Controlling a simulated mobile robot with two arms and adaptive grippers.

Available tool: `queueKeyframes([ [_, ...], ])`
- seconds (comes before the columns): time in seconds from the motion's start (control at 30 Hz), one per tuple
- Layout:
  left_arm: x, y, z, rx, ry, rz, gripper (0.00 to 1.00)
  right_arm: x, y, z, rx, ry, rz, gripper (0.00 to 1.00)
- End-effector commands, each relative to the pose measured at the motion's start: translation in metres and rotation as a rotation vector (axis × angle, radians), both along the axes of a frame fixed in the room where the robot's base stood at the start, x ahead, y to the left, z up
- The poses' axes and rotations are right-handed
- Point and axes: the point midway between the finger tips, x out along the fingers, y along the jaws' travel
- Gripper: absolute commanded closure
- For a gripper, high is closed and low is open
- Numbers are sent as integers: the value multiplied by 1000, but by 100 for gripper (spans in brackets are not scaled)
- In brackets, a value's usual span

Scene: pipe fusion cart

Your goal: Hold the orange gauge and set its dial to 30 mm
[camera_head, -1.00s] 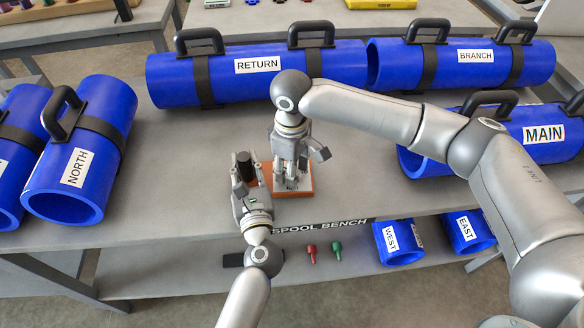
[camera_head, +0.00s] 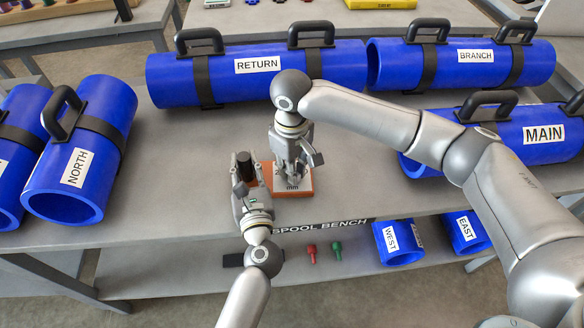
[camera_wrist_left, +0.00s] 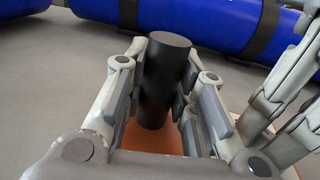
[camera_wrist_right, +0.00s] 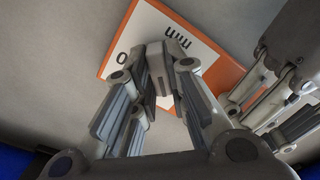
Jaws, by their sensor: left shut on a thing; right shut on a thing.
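The orange gauge (camera_head: 306,191) lies flat on the bench, with a white face marked "mm" in the right wrist view (camera_wrist_right: 217,58). A black upright handle (camera_head: 244,160) stands at its left side and shows in the left wrist view (camera_wrist_left: 166,70). My left gripper (camera_head: 244,182) is shut around this handle. My right gripper (camera_head: 293,180) points down over the white face, shut on a small grey dial knob (camera_wrist_right: 156,62). My fingers hide most of the scale, so I cannot read the dial setting.
Blue pipes marked RETURN (camera_head: 230,75) and BRANCH (camera_head: 480,62) lie behind the gauge. MAIN (camera_head: 540,150) is at the right and NORTH (camera_head: 85,160) at the left. A lower shelf holds WEST (camera_head: 390,238), EAST (camera_head: 466,228) and red and green pegs. My two grippers are close together.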

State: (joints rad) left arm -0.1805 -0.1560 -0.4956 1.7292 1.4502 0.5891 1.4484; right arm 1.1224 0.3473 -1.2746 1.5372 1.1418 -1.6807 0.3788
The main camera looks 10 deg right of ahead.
Motion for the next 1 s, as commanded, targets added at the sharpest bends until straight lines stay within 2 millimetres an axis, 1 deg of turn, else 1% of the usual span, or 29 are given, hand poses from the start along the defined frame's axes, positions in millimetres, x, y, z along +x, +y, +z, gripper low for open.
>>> queueKeyframes([
  [0.03,-1,1,-7,0,12,0,100,0,1,-1,1,1,-7,100],
  [0.27,-1,1,-7,1,12,0,100,0,1,-1,1,0,-17,100],
  [0.5,-1,0,-7,0,12,0,100,-1,2,-1,4,1,-226,100],
  [0.6,-1,0,-7,1,12,0,100,0,2,0,3,0,-263,100],
  [0.87,-1,0,-7,0,12,-1,100,0,2,0,4,1,-281,100],
  [1.0,-1,0,-7,0,12,-1,100,-1,3,0,6,2,-411,100],
])
